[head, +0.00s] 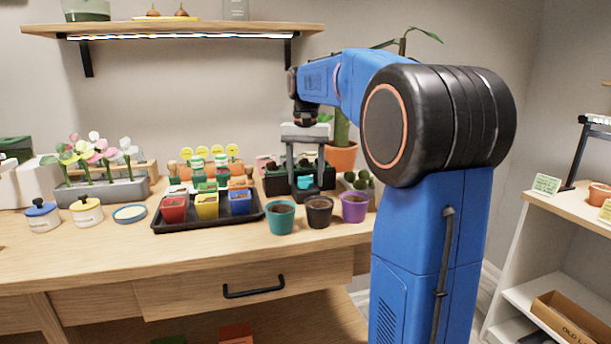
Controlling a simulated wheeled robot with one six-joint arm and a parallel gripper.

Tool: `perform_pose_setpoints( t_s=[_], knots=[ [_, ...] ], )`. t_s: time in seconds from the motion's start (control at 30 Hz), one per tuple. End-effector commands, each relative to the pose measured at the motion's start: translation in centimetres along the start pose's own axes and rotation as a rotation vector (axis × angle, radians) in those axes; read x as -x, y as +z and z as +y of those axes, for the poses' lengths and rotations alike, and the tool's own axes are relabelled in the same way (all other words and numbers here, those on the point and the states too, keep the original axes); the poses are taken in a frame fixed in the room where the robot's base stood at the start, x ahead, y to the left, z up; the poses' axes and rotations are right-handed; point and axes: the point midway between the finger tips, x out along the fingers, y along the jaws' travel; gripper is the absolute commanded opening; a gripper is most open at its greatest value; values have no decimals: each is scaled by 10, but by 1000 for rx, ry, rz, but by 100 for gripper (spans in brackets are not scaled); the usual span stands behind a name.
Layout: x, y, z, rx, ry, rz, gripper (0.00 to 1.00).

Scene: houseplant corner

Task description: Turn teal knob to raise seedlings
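My gripper (305,178) points straight down over the back of the wooden bench, right of centre. Its two grey fingers stand apart, one on each side of a small teal knob (305,182). Narrow gaps seem to show between the knob and the fingers, but contact is hard to judge at this size. The knob sits on a dark base (304,193). A black planter (274,184) with green seedlings stands just behind and left of the knob, partly hidden by my gripper.
A black tray (258,211) of coloured pots is left of the gripper. Teal (280,217), black (319,212) and purple (354,207) pots stand in front. A terracotta pot (341,157) and a cactus pot (358,184) are close on the right. A lit shelf (180,28) hangs above.

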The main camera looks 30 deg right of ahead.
Motion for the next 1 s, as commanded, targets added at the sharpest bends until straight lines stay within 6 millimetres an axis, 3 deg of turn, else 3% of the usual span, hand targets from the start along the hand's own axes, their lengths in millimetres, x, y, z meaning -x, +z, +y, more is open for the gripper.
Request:
perform_pose_setpoints(
  t_s=[0.23, 0.37, 1.0],
  knots=[
    [2, 0, 0, 0, 0, 0, 56],
    [13, -1, 0, 0, -1, 2, 56],
    [136, -1, 0, 0, -1, 2, 56]
  ],
)
